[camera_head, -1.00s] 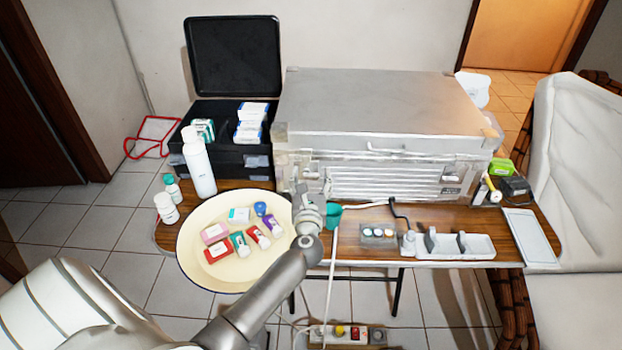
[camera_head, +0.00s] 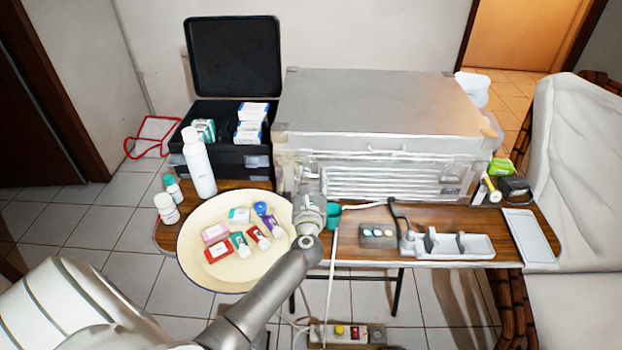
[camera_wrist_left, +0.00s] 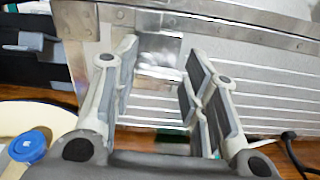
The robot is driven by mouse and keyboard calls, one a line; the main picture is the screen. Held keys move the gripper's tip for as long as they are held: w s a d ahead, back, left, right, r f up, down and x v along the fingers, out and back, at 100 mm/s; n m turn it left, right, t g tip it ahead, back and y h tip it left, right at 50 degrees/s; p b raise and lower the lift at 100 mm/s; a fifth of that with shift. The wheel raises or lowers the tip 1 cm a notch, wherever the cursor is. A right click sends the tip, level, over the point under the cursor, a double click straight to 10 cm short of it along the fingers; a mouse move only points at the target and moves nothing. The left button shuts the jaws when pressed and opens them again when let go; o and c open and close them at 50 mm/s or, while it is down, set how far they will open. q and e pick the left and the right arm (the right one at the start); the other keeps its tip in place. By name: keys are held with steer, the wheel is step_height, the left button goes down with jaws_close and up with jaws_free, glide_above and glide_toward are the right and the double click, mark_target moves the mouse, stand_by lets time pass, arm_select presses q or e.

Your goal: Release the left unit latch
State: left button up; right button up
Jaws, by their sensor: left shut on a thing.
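The silver metal dental unit (camera_head: 390,100) sits closed on the brown table, its louvred front facing me. Its left latch (camera_wrist_left: 160,55) is a shiny metal piece on the upper front edge, seen between the fingers in the left wrist view. The latch is mostly hidden behind the gripper in the head view. A right latch (camera_head: 453,172) shows on the unit's front. My right gripper is not in view.
A cream round tray (camera_head: 195,262) with small boxes lies left of my arm. A teal cup (camera_head: 333,216) stands close to the right of my gripper. An open black case (camera_head: 225,160) and a white bottle (camera_head: 199,163) stand to the left. A white instrument holder (camera_head: 455,246) lies right.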

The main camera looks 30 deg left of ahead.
arm_select(q)
steer(key=m, duration=0.1)
steer(key=m+p, duration=0.1)
steer(key=m, duration=0.1)
steer(key=m+p, duration=0.1)
steer(key=m, duration=0.1)
steer(key=shift+f, duration=0.3)
steer(key=m+p, duration=0.1)
steer(key=m, duration=0.1)
steer(key=m+p, duration=0.1)
steer(key=m, duration=0.1)
steer(key=shift+f, duration=0.3)
steer(key=shift+s+a+f+m+p, duration=0.15)
steer(key=shift+m+p, duration=0.25)
steer(key=shift+m, duration=0.95)
steer(key=shift+a+f+m+p, duration=0.15)
steer(key=shift+m+p, duration=0.25)
steer(key=shift+m, duration=1)
steer(key=shift+s+a+f+m+p, duration=0.15)
steer(key=shift+m+p, duration=0.25)
steer(key=shift+m, duration=0.95)
steer(key=o, duration=1)
